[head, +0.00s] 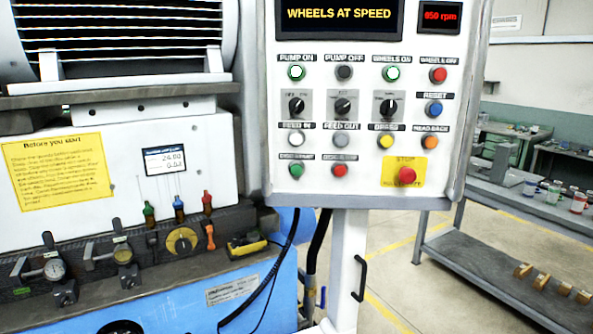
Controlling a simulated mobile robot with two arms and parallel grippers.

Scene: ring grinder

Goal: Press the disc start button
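The control panel (366,105) fills the upper middle of the head view. The disc start button (296,169) is a green button at the panel's lower left; its small label is blurred. A red button (339,170) sits just right of it, with a label that looks like disc stop. The panel's screen (339,14) reads "WHEELS AT SPEED", and a red rpm display (439,16) is at its right. Neither of my grippers shows in this view.
A red emergency stop (407,175) on a yellow plate is at the panel's lower right. The panel stands on a white post (347,262) with a black handle. A grinder with gauges (55,269) is at left, and a grey shelf (470,255) is at right.

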